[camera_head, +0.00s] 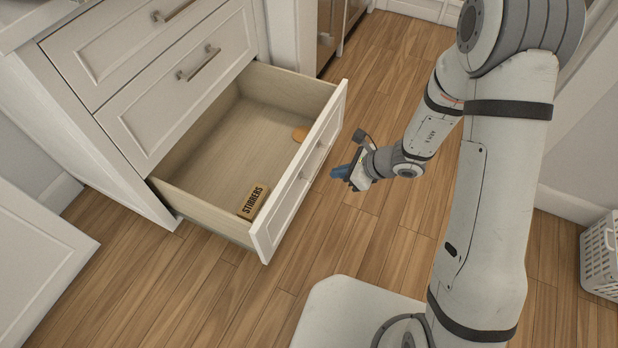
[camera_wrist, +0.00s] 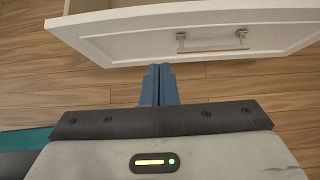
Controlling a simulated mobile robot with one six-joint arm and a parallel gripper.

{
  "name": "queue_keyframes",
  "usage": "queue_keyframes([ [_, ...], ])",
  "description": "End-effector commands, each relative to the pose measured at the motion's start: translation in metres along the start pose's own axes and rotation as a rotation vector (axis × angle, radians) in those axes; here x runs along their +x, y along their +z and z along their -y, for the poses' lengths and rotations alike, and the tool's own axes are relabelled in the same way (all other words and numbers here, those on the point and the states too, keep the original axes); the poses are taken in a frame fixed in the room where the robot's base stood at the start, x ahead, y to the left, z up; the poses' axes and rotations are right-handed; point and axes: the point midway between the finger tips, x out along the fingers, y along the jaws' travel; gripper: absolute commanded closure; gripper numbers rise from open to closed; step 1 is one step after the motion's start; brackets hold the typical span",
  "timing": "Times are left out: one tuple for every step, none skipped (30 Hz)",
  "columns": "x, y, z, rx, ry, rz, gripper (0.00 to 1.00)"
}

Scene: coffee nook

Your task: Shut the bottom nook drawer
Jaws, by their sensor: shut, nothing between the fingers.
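The bottom nook drawer (camera_head: 298,188) is pulled well out of the white cabinet in the head view. Its white front and metal handle also show at the top of the wrist view (camera_wrist: 120,42). Inside the drawer lie a box marked STIRRERS (camera_head: 254,203) near the front and an orange-brown item (camera_head: 300,133), partly hidden by the front panel. My gripper (camera_head: 341,172) is shut and empty, just outside the drawer front. In the wrist view its blue fingers (camera_wrist: 159,72) point at the front, below the handle; I cannot tell whether they touch it.
Two upper drawers (camera_head: 178,80) of the cabinet are shut. A white panel (camera_head: 38,265) stands at the lower left, and a white basket (camera_head: 602,258) at the far right. The wood floor (camera_head: 215,290) in front of the drawer is clear.

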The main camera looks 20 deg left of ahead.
Motion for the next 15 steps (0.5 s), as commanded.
queue_keyframes([
  [0.006, -0.003, 0.000, 0.006, 0.000, -0.001, 1.00],
  [0.009, -0.003, 0.000, 0.007, 0.000, -0.001, 1.00],
  [0.013, -0.003, 0.000, 0.006, 0.000, -0.001, 1.00],
  [0.018, -0.003, 0.000, 0.004, 0.000, -0.001, 1.00],
  [0.023, -0.003, 0.000, 0.004, 0.000, -0.001, 1.00],
  [0.030, -0.003, -0.001, 0.004, 0.001, -0.001, 1.00],
  [0.037, -0.004, -0.001, 0.004, 0.002, -0.002, 1.00],
  [0.043, -0.004, -0.001, 0.004, 0.002, -0.002, 1.00],
  [0.052, -0.004, 0.000, 0.003, 0.001, -0.002, 1.00],
  [0.059, -0.004, -0.001, 0.003, 0.002, -0.002, 1.00],
  [0.066, -0.004, -0.001, 0.004, 0.002, -0.002, 1.00],
  [0.074, -0.004, 0.000, 0.003, 0.002, -0.002, 1.00],
  [0.081, -0.004, 0.000, 0.003, 0.001, -0.001, 1.00],
  [0.087, -0.004, 0.000, 0.003, 0.001, -0.002, 1.00],
  [0.095, -0.004, 0.000, 0.003, 0.001, -0.002, 1.00],
])
